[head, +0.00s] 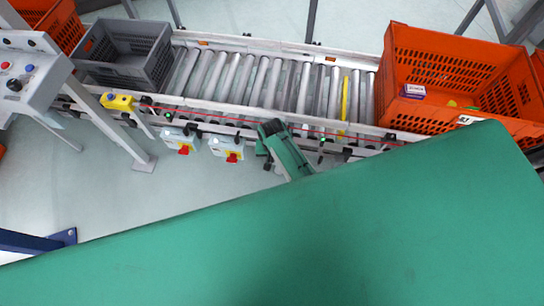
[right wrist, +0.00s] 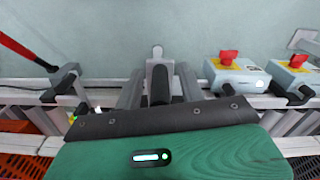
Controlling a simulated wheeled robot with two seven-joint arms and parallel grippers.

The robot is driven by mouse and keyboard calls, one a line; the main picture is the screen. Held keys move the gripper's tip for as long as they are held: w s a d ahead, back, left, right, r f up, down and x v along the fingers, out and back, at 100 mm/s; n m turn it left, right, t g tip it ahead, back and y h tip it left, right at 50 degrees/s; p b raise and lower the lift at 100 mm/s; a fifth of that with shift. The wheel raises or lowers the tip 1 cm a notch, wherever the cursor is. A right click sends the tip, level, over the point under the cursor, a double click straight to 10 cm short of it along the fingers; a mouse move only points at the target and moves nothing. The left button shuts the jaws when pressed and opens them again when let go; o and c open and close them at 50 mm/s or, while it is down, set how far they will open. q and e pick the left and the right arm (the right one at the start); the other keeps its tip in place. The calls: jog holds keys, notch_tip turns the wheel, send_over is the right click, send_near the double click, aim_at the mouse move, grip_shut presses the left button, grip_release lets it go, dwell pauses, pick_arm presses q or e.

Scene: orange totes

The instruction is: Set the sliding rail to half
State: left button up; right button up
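A long pale side rail (head: 225,115) runs along the near edge of the roller conveyor. I cannot tell for sure which part is the sliding rail. A yellow strip (head: 344,98) lies across the rollers to the right. My right gripper (head: 267,140) is at the near side of the conveyor, close to this rail. In the right wrist view my right gripper (right wrist: 160,85) has its two grey fingers apart. A dark upright bracket with a rounded pale top (right wrist: 157,51) shows between them; contact is unclear. My left gripper is not in view.
A grey crate (head: 160,62) stands at the conveyor's left end, an orange tote (head: 400,60) with small items at its right. Switch boxes (head: 227,148) with red knobs hang left of my gripper. A red cord (head: 240,123) runs along the near side. A control panel (head: 25,75) stands far left.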

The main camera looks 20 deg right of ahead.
grip_shut()
jog(key=shift+w+d+b, duration=0.2)
jog(key=shift+w+d, duration=0.15)
jog(key=shift+w, duration=0.35)
jog(key=shift+w+d+b, duration=0.15)
jog(key=shift+w+d, duration=0.2)
jog(key=shift+w, duration=0.3)
jog(key=shift+w+d+b, duration=0.2)
jog(key=shift+w+d, duration=0.15)
jog(key=shift+w, duration=0.35)
grip_release()
notch_tip(320, 180, up, 14)
jog(key=shift+p, duration=0.4)
jog(key=shift+f, duration=0.1)
